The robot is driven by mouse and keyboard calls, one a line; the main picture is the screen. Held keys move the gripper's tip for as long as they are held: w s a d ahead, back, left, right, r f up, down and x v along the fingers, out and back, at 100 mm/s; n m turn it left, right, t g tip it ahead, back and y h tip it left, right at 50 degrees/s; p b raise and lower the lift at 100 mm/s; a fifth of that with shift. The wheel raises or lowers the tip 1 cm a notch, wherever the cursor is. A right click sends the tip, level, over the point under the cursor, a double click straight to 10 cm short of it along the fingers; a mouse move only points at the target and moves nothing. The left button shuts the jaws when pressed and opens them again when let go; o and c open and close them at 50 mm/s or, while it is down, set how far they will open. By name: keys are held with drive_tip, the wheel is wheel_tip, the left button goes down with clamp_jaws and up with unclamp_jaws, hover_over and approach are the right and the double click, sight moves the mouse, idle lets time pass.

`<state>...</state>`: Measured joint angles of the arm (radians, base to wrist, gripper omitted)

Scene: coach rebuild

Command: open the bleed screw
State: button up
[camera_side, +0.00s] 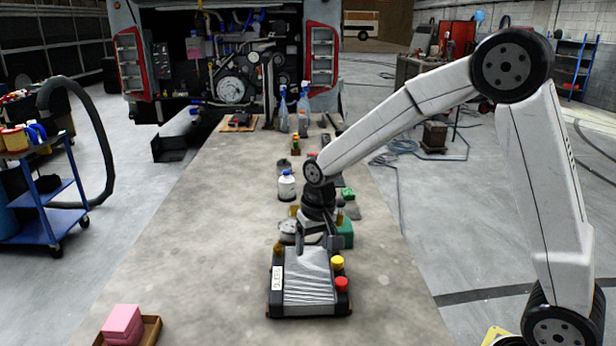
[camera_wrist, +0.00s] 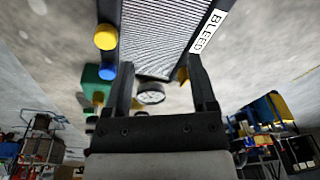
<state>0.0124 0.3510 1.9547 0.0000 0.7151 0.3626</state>
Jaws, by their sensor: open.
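A finned grey unit with black ends (camera_side: 308,277) lies on the bench, and its fins also show in the wrist view (camera_wrist: 160,35). A white label reading BLEED (camera_wrist: 210,31) is on its edge. A small brass-yellow piece (camera_wrist: 183,75) sticks out near the label end, beside my right finger; it appears to be the bleed screw. It seems to show in the side view at the unit's back left corner (camera_side: 278,247). My gripper (camera_wrist: 163,82) is open, its fingers apart with nothing clearly held.
Yellow (camera_side: 337,262) and red (camera_side: 341,284) caps sit on the unit's right side. A round gauge (camera_wrist: 150,93) shows between my fingers. A green block (camera_side: 346,232) and bottles stand behind. A pink block (camera_side: 122,324) lies in a tray front left. Bench left of the unit is clear.

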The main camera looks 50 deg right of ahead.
sight(278, 244)
drive_tip(key=w+m, duration=0.1)
drive_tip(key=w, duration=0.3)
drive_tip(key=w+m+g, duration=0.1)
drive_tip(key=w+m, duration=0.1)
drive_tip(key=w, duration=0.2)
drive_tip(key=w+d+r+m, duration=0.1)
drive_tip(key=w, duration=0.3)
drive_tip(key=shift+w+m, duration=0.15)
drive_tip(key=shift+m, duration=0.25)
drive_tip(key=shift+f, duration=3.9)
clamp_jaws()
